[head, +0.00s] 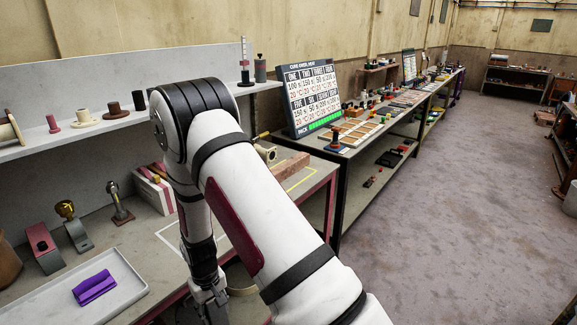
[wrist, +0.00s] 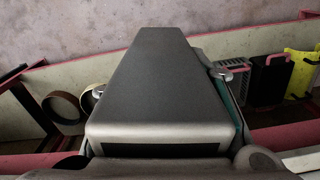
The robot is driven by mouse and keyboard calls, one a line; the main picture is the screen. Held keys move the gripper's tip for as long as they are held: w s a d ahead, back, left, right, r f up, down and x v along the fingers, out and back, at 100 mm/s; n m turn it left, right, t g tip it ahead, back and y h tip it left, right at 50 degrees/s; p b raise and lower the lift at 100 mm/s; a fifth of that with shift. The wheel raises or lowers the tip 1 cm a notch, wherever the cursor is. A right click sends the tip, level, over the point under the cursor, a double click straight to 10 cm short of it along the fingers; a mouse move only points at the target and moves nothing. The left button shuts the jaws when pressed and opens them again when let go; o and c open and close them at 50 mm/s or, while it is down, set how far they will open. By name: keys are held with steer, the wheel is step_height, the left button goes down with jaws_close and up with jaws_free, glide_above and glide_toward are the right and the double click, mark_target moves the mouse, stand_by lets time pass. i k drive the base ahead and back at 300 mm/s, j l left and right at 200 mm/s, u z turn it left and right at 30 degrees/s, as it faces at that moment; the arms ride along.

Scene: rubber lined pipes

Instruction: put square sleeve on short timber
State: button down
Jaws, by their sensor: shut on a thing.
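My gripper (head: 210,294) hangs low at the front edge of the near bench in the head view, fingers pointing down; my arm hides part of the bench. In the wrist view a large grey, flat-faced, square-edged piece (wrist: 158,95) fills the middle, between the two fingers. The gripper is shut on it. It may be the square sleeve, but its far end and any opening are hidden. A brown block (head: 291,166), possibly the short timber, lies at the bench's far end beyond my arm. I cannot be sure which piece is the timber.
A pale tray (head: 125,275) with a purple piece (head: 95,287) is at the left. A shelf (head: 100,124) with several small parts runs behind. A screen (head: 310,95) stands on the farther bench. Rings (wrist: 63,108) and a yellow item (wrist: 301,72) show below. The aisle floor is free.

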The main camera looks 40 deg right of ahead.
mark_target(280, 167)
steer(key=i+l+u, duration=0.1)
steer(key=l, duration=1.05)
steer(key=l+u, duration=0.15)
steer(key=l, duration=1.05)
steer(key=i, duration=0.05)
